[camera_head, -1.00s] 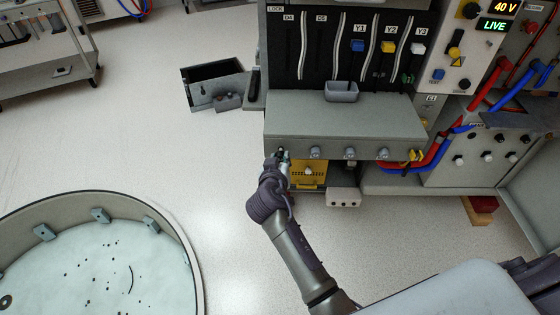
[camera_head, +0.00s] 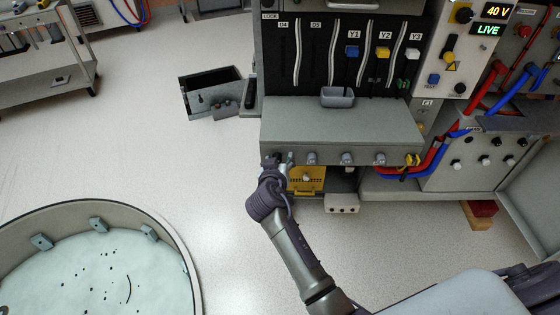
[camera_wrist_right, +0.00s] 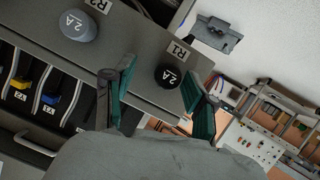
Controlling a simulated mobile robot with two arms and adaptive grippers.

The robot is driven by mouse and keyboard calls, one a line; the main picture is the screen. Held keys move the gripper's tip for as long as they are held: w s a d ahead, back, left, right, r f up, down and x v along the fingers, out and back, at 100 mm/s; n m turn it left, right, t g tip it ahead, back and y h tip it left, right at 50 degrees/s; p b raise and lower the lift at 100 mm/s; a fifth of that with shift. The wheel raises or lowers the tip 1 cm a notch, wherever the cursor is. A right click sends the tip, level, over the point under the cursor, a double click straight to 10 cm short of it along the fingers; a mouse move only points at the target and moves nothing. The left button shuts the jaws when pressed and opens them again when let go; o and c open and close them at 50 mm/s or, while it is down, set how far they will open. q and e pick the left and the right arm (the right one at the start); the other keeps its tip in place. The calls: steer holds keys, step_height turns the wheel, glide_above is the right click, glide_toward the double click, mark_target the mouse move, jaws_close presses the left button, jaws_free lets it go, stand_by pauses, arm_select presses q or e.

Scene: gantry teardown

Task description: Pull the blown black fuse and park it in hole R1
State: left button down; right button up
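The black fuse (camera_wrist_right: 168,75), marked 2A, sits at the hole labelled R1 (camera_wrist_right: 179,50) on the grey ledge in the right wrist view. My right gripper (camera_wrist_right: 159,76) has its green-padded fingers spread on both sides of the fuse, with visible gaps to it. In the head view my right gripper (camera_head: 278,158) is at the left end of the ledge front (camera_head: 340,146) and mostly hides the fuse. A grey 2A fuse (camera_wrist_right: 78,25) sits beside label R2. My left gripper is not in view.
Grey fuses (camera_head: 346,159) line the ledge to the right. A yellow part (camera_head: 307,180) is just below the ledge. A round tub (camera_head: 185,262) is at lower left; floor between is clear.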

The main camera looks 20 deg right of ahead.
steer(key=shift+f, duration=0.3)
